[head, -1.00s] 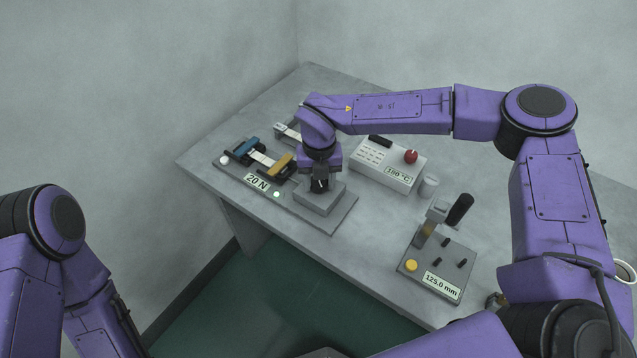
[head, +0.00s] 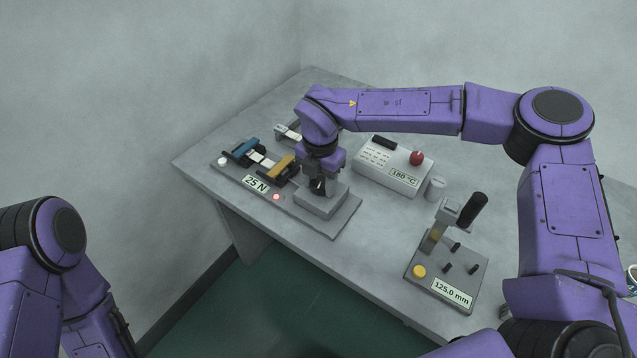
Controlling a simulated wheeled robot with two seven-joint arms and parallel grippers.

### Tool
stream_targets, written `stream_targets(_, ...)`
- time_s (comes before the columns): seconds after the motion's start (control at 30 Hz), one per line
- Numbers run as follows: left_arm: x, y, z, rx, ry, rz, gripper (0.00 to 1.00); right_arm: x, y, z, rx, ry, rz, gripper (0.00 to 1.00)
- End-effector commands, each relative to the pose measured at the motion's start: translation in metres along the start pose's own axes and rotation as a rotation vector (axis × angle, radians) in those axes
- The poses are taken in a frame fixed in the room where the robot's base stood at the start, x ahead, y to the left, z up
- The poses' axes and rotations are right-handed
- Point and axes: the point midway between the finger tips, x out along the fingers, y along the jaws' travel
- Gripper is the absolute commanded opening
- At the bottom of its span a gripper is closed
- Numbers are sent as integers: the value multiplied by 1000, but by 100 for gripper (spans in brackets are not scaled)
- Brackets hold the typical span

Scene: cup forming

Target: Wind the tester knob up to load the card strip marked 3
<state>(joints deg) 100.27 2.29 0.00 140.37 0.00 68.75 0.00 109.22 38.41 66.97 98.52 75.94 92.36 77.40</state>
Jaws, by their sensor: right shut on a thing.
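The tester (head: 330,222) is a grey plate at the table's left front edge. Its display (head: 256,184) reads 25 N and the lamp (head: 276,197) beside it glows red. A blue clamp (head: 240,148) and a yellow clamp (head: 278,170) have a pale card strip (head: 257,157) between them; it is too small to tell whether it is whole, and no mark on it is readable. My right gripper (head: 318,187) points down over the tester's grey block (head: 322,203), shut on the knob, which the fingers mostly hide. My left gripper is out of view.
A white box (head: 394,168) with a red knob (head: 417,158) reads 180 °C behind the tester. A lever device (head: 463,265) reading 125.0 mm stands at right. Table between them is clear.

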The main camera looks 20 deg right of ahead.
Motion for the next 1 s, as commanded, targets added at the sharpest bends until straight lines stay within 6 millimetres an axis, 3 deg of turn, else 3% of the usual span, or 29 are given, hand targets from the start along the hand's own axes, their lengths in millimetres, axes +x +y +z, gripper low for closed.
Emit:
stream_targets(0.47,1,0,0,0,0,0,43,3,-2,1,15,1,-9,17)
stream_targets(0.5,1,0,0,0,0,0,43,3,-2,1,15,1,-9,61)
stream_targets(0.53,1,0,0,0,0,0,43,3,-2,1,14,1,-8,70)
stream_targets(0.87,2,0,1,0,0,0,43,-1,0,0,10,0,-3,73)
stream_targets(1.0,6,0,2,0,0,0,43,-23,1,1,11,-3,2,73)
